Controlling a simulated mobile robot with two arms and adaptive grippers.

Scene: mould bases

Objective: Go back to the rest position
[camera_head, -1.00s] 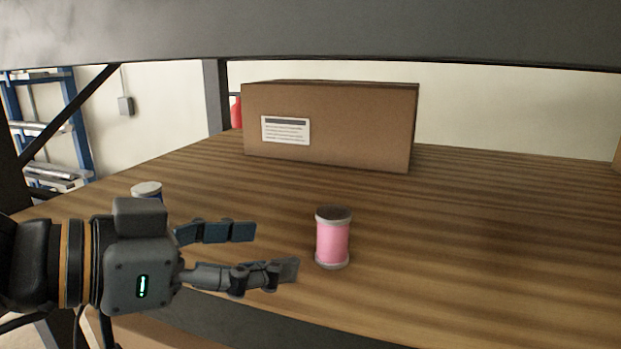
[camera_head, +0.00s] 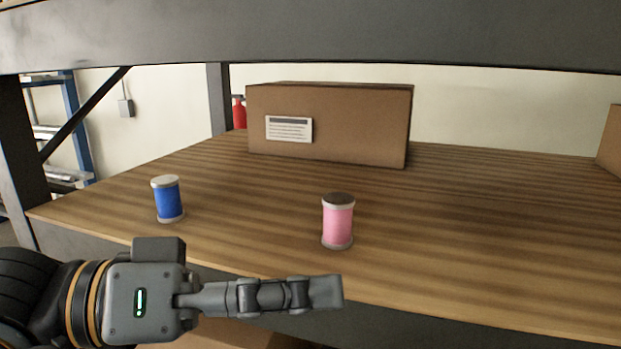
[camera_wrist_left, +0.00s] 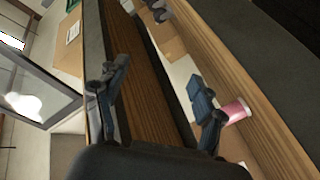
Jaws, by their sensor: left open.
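My left gripper (camera_head: 328,291) is in front of the shelf's front edge in the head view, empty and apart from the spools. One finger hides the other there. The left wrist view shows its two fingers (camera_wrist_left: 162,98) spread apart with nothing held between them. A pink spool (camera_head: 338,222) stands upright on the wooden shelf (camera_head: 470,230), beyond the fingertips. It also shows in the left wrist view (camera_wrist_left: 237,110), partly behind a finger. A blue spool (camera_head: 168,200) stands upright on the shelf to the left. My right gripper is not recognisable in either view.
A closed cardboard box (camera_head: 340,125) with a white label stands at the back of the shelf. Another box (camera_head: 611,145) shows at the right edge. A dark beam (camera_head: 320,35) crosses above the shelf, and a post (camera_head: 22,160) stands at left.

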